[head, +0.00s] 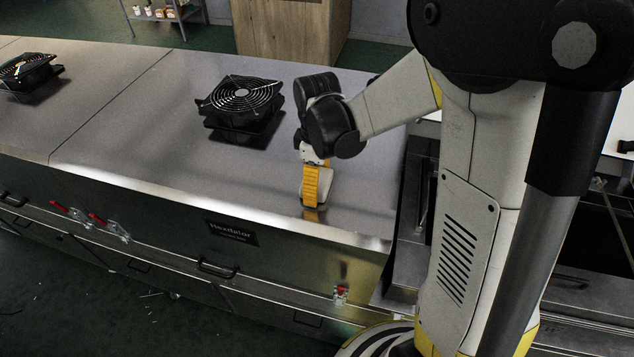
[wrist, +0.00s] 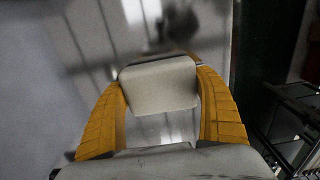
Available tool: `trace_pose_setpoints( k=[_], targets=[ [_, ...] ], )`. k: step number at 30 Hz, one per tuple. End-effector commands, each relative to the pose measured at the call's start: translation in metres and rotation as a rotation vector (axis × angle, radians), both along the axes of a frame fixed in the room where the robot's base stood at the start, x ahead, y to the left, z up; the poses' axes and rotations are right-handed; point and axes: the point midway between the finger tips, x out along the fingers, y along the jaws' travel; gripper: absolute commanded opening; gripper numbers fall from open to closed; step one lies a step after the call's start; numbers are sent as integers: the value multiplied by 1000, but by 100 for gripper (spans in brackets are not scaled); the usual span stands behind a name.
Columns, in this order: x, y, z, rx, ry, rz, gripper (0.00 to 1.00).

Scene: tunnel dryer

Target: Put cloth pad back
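The cloth pad (wrist: 158,92) is a pale, off-white block between the two yellow fingers of my gripper (wrist: 162,78) in the wrist view. Both fingers lie against its sides, so my gripper appears shut on it. In the head view my gripper (head: 312,203) points down at the steel dryer top (head: 180,150), close to its front edge. A pale part of the pad (head: 322,187) shows beside the near yellow finger, which hides the rest. The pad is at or just above the steel; I cannot tell whether it touches.
A black fan (head: 240,100) stands on the dryer top left of my gripper, and another fan (head: 27,72) is at the far left. Red-handled latches (head: 97,220) and a handle (head: 217,270) are on the front face. The steel between the fans is clear.

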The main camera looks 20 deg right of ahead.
Motion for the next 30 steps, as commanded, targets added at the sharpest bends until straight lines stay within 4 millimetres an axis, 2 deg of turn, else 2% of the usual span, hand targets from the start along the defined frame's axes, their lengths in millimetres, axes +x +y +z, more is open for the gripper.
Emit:
trace_pose_setpoints(
  k=[1, 2, 10, 14, 24, 30],
  targets=[
    [0, 0, -1, 0, 0, 0, 91],
    [0, 0, 0, 0, 0, 0, 100],
    [0, 0, 1, 0, 0, 0, 100],
    [0, 0, 12, 0, 0, 0, 100],
    [0, 0, 87, 0, 0, 0, 100],
    [0, 0, 116, 0, 0, 0, 100]
  ],
)
